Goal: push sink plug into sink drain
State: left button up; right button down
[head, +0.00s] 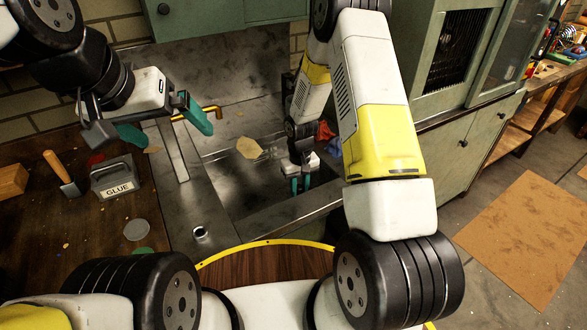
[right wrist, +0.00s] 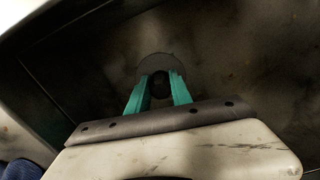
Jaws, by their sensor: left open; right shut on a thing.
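The metal sink (head: 300,212) is in the middle of the head view. My right gripper (head: 300,184) reaches down into it. In the right wrist view my right gripper's teal fingers (right wrist: 160,88) are shut on the dark round knob of the sink plug (right wrist: 160,66). The plug's grey disc lies flat against the sink floor, or very close to it; I cannot tell whether it touches. The sink drain is not visible; the plug and gripper may cover it. My left gripper (head: 168,132) is open and empty above the counter, left of the sink.
A glue box (head: 113,180), a wooden-handled scraper (head: 62,174) and a grey disc (head: 137,230) are on the left counter. A tan flat piece (head: 249,148) and a red item (head: 326,130) are by the basin.

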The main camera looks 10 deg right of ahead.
jog(key=shift+s+f, duration=0.1)
jog(key=shift+f, duration=0.55)
jog(key=c, duration=1.1)
grip_release()
jog(key=shift+r, duration=4.2)
notch_tip(320, 180, up, 9)
jog(key=d+t, duration=0.1)
notch_tip(320, 180, up, 12)
jog(key=m+t, duration=0.1)
jog(key=t, duration=0.1)
send_over(299, 187)
jog(key=s+d, duration=0.2)
jog(key=s, duration=0.4)
jog(key=s+r+t, duration=0.1)
jog(key=s+r, duration=0.3)
jog(key=s, duration=0.1)
jog(key=s+r+m+t+y, duration=0.1)
jog(key=s+r, duration=0.3)
jog(key=s, duration=0.2)
jog(key=s+d+r+t+y, duration=0.1)
jog(key=s+r, duration=0.3)
jog(key=s, duration=0.1)
jog(key=shift+s, duration=0.4)
